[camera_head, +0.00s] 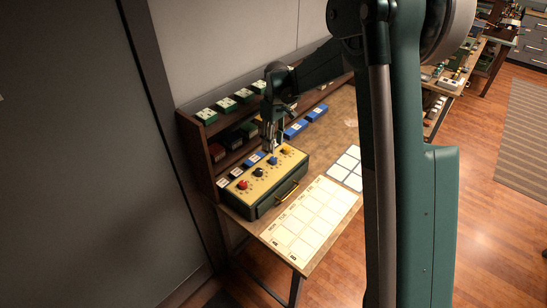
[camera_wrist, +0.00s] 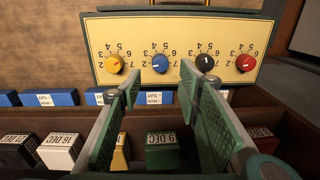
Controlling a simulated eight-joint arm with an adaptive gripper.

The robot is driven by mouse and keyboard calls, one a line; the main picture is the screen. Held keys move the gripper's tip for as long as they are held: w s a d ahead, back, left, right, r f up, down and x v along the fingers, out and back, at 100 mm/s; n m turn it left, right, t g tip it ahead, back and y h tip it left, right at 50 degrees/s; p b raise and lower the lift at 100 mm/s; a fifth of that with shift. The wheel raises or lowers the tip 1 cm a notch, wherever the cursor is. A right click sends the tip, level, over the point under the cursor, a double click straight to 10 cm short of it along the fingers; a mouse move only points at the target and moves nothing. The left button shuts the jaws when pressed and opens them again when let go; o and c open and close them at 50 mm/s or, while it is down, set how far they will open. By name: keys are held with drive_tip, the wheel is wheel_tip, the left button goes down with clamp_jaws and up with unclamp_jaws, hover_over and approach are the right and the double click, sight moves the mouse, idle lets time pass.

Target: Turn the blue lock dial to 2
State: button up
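The blue lock dial (camera_wrist: 160,63) sits second from the left on a cream panel (camera_wrist: 225,40), seen upside down in the wrist view. Its white mark points to the left and slightly down in that picture. The number it meets is too small to tell. In the head view the blue dial (camera_head: 272,160) is on top of a dark green lock box (camera_head: 265,206), just below my gripper (camera_head: 270,147). In the wrist view my gripper (camera_wrist: 160,82) is open and empty, its two green pads apart on either side of the blue dial in the picture. Contact is not visible.
Yellow (camera_wrist: 114,63), black (camera_wrist: 205,62) and red (camera_wrist: 245,62) dials share the panel. A wooden shelf (camera_head: 200,160) with small date blocks stands behind the box. A white grid sheet (camera_head: 312,215) lies on the table in front.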

sight(274, 158)
drive_tip(key=shift+f, duration=0.3)
drive_tip(key=shift+s+a+f, duration=0.1)
drive_tip(key=shift+s+f, duration=0.05)
drive_tip(key=shift+f, duration=3.6)
drive_tip(key=c, duration=0.9)
